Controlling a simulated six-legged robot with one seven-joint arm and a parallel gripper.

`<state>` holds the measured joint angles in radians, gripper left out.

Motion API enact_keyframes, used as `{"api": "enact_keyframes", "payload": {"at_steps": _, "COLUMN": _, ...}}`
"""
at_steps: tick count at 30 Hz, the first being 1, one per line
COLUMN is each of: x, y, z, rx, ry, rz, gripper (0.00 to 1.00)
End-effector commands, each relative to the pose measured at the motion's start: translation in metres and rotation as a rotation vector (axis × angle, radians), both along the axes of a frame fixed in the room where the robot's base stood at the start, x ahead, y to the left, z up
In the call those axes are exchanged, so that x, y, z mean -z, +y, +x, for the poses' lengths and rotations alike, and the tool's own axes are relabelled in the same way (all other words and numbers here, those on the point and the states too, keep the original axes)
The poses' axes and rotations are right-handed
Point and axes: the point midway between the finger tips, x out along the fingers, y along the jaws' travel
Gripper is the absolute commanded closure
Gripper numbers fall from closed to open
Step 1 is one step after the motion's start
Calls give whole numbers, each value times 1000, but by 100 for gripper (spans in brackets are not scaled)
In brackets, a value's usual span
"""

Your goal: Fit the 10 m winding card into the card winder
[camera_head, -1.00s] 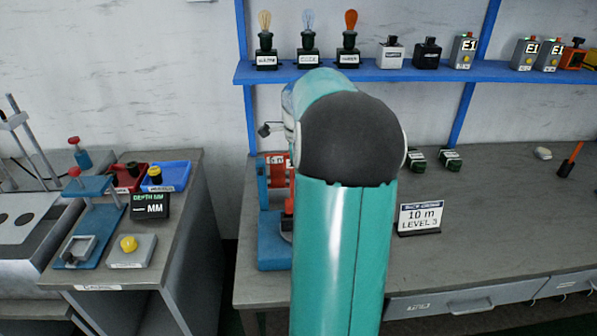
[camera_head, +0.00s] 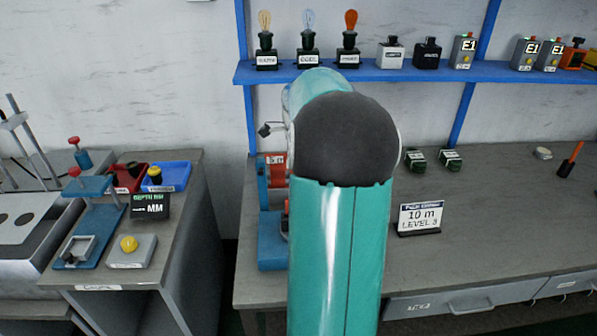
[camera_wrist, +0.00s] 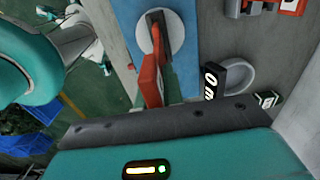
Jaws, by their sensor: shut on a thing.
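The card winder has a blue base (camera_head: 270,248), mostly behind my arm in the head view. In the wrist view its blue base (camera_wrist: 190,75) carries a pale round disc (camera_wrist: 175,32) with a dark slotted holder (camera_wrist: 157,25). A red winding card (camera_wrist: 151,84) stands nearly edge-on between my gripper (camera_wrist: 152,103) and this holder.
A black block (camera_wrist: 211,78) reading "0 m" and a grey ring (camera_wrist: 239,75) are right of the base. Red pieces (camera_wrist: 291,5) lie at the upper right.

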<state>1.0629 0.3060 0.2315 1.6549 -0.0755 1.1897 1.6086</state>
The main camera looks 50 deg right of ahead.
Motion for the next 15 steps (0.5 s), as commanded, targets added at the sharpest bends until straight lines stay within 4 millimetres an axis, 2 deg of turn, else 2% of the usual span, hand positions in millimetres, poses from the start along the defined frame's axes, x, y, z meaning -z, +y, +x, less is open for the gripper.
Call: {"api": "enact_keyframes", "payload": {"at_steps": 15, "x": 5, "y": 0, "z": 0, "rx": -1, "ry": 0, "rz": 0, "gripper": 100}}
